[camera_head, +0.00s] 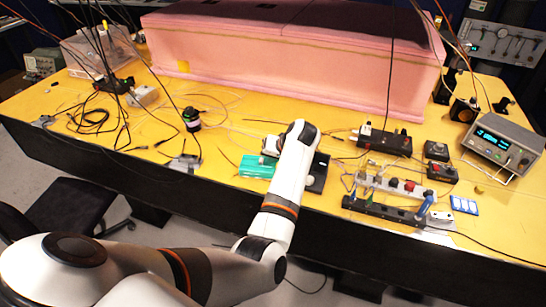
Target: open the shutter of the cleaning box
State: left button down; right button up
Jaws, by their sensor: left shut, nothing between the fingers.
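A small green box (257,167), which looks like the cleaning box, lies near the front edge of the yellow table. Its right side is partly hidden by my left arm, and I cannot make out its shutter. My left arm comes in from the lower left and bends over the table beside the box. My left gripper (268,153) is at the box's upper right edge, largely hidden by the arm; it is shut and empty. I cannot tell whether it touches the box. My right gripper is not in view.
A pink foam enclosure (290,50) stands along the back. Black devices (385,140) and a fibre rig (390,192) stand right of my arm, with a display meter (503,140) at far right. A dark cylinder (191,118) and loose cables lie to the left.

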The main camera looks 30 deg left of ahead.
aim_at(250, 160)
pick_arm(q)
jog(key=shift+s+a+r+p, duration=0.15)
jog(key=shift+s+a+p, duration=0.05)
jog(key=shift+a+p, duration=0.15)
jog(key=a+p, duration=0.1)
jog(key=s+a, duration=0.1)
jog(key=a+p, duration=0.1)
jog(key=shift+s+a+r+p, duration=0.1)
jog(key=shift+s+a+p, duration=0.05)
jog(key=shift+s+p, duration=0.15)
jog(key=shift+s+a, duration=0.15)
jog(key=shift+a, duration=0.2)
jog(key=shift+f, duration=0.2)
jog(key=shift+d, duration=0.1)
